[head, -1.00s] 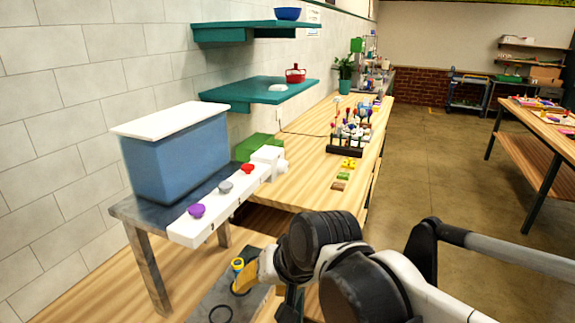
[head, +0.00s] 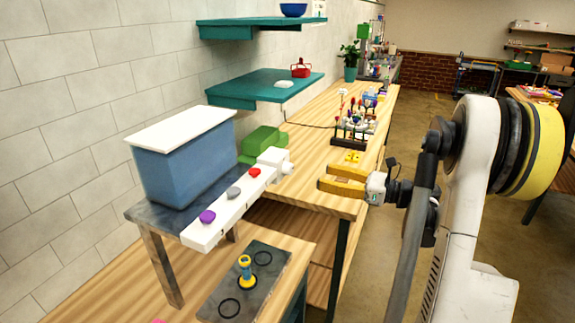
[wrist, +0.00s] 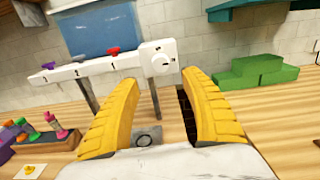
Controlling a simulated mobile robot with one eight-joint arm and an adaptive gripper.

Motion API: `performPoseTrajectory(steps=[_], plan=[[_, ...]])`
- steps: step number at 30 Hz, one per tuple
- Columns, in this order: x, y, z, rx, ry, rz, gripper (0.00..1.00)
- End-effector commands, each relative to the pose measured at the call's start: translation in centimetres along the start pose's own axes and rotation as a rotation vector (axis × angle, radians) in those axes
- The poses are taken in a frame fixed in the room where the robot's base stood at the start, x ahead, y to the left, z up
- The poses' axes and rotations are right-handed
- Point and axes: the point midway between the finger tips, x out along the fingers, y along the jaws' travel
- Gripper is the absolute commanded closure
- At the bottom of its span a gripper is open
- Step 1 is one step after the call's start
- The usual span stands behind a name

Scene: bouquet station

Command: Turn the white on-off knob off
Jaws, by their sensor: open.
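The white knob (head: 286,168) sticks out from the right end of a white control bar (head: 222,218) in the head view. In the wrist view the round white knob (wrist: 160,60) faces me, with a small dark mark beside it. Its exact turn setting is too small to read. My gripper (head: 323,180) has yellow fingers, is open and empty, and is to the right of the knob, apart from it. In the wrist view my gripper (wrist: 163,88) has its two fingers spread, with the knob beyond them and between them.
Purple (head: 207,216), grey (head: 234,192) and red (head: 254,171) knobs line the bar's top. A blue tank (head: 185,160) stands behind it. Green blocks (head: 262,142) lie behind the bar's right end. A yellow-and-blue upright piece (head: 246,272) stands on a grey plate (head: 220,303) below.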

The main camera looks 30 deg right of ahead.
Motion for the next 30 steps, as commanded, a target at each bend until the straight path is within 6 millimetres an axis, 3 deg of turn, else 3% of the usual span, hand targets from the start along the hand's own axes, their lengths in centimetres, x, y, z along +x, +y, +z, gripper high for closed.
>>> performPoseTrajectory(steps=[5,12,18,30], plan=[[1.9,0.0,-0.1,0.007,-0.007,0.003,0.46],[6.8,0.0,-0.1,0.005,-0.005,0.004,0.46],[9.7,0.0,0.0,0.005,-0.005,0.002,0.46],[10.6,-0.1,0.0,0.004,-0.004,0.000,0.46]])
